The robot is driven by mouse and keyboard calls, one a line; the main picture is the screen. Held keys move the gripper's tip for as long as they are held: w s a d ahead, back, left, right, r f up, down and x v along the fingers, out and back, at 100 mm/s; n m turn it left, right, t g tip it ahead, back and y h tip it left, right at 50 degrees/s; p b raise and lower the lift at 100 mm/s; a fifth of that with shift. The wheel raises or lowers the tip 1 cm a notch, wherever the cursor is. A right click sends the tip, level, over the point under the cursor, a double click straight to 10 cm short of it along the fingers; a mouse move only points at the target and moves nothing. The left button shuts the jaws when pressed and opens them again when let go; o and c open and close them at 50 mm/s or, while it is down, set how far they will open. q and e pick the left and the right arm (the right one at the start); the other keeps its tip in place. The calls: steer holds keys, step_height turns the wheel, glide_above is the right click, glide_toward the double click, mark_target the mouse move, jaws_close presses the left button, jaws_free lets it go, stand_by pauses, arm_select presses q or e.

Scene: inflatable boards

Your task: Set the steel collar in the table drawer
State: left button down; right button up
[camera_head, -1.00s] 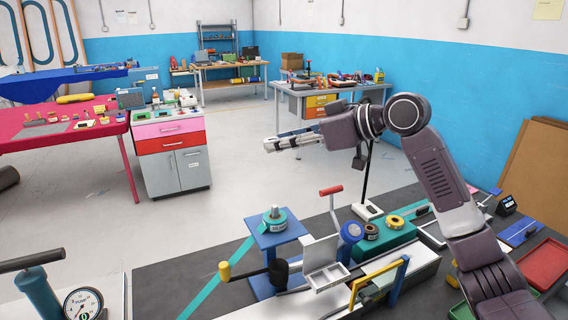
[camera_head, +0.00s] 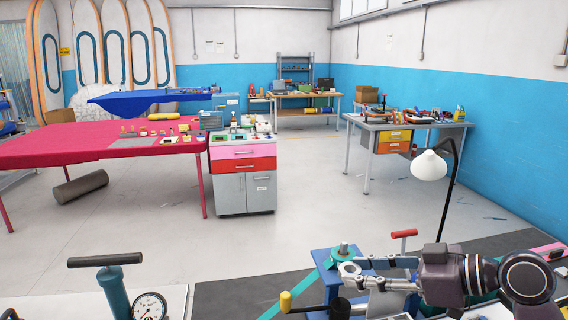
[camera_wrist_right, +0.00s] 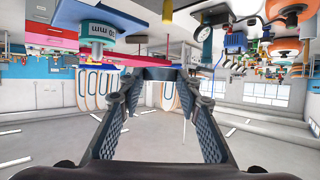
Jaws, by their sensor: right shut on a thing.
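The steel collar (camera_head: 349,271), a pale metal ring, is in my right gripper (camera_head: 360,264), low right of centre in the head view. The gripper is shut on it, above the workbench and in front of the blue tape stand. In the wrist view the fingers of my right gripper (camera_wrist_right: 160,75) come together around a dark piece that I cannot make out clearly. A grey table (camera_head: 410,123) stands at the back right with a yellow drawer (camera_head: 396,135) and an orange drawer (camera_head: 394,148) under it; both look shut. My left gripper is not in view.
A cabinet (camera_head: 262,192) with pink and red drawers stands at the end of the red-covered table (camera_head: 100,153). A lamp (camera_head: 430,165) rises beside my right arm. A pump with a gauge (camera_head: 150,307) is at front left. Open floor (camera_head: 310,180) lies between the workbench and tables.

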steer(key=s+d+f, duration=0.3)
steer(key=s+f, duration=0.6)
steer(key=s, duration=0.5)
steer(key=shift+d+f, duration=0.3)
steer(key=shift+d, duration=0.1)
